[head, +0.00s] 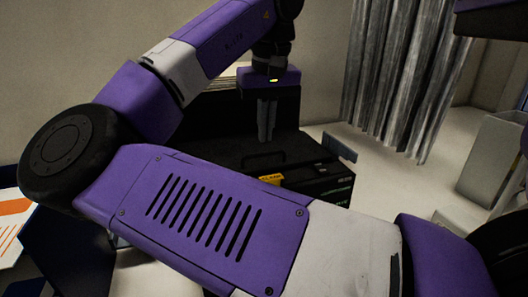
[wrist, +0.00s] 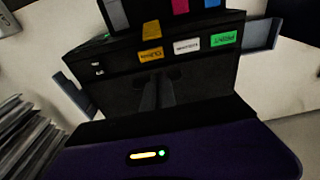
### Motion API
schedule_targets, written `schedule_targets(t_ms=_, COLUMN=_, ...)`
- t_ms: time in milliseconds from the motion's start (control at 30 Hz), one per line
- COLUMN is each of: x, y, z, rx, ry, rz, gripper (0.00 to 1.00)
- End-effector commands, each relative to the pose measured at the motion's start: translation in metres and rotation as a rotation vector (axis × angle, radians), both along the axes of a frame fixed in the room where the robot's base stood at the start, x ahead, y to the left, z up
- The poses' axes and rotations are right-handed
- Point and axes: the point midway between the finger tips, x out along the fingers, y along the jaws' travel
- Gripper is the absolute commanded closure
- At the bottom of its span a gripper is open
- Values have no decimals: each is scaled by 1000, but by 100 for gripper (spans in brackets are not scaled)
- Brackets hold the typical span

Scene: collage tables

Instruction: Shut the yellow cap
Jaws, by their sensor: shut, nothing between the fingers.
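A black machine (head: 318,182) that looks like a printer stands beyond my arm, and it fills the middle of the wrist view (wrist: 110,85). In the wrist view, a small yellow piece (wrist: 151,30) sits on its upper edge, among grey, pink and blue pieces. It may be the yellow cap; I cannot tell whether it is open or shut. A yellow-orange label (wrist: 150,54) is below it, and a yellow label also shows in the head view (head: 271,179). My gripper (head: 267,138) points down above the machine, shut and empty. Its dark fingers show in the wrist view (wrist: 157,98).
Grey-blue flaps stick out at the machine's left (wrist: 72,95) and right (wrist: 262,46). Grey curtains (head: 397,75) hang at the back right. A pale bin (head: 490,160) stands at the far right. My arm hides much of the near area in the head view.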

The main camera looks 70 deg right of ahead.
Motion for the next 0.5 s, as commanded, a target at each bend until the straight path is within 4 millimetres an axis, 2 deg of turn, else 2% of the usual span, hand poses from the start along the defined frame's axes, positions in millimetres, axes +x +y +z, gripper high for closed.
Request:
schedule_targets(t_ms=167, x=2, y=-3, z=-25, rx=0, ry=3, rz=-1, gripper=100)
schedule_targets(t_ms=500, x=10, y=-11, z=-90, rx=-1, ry=1, rz=-1, gripper=100)
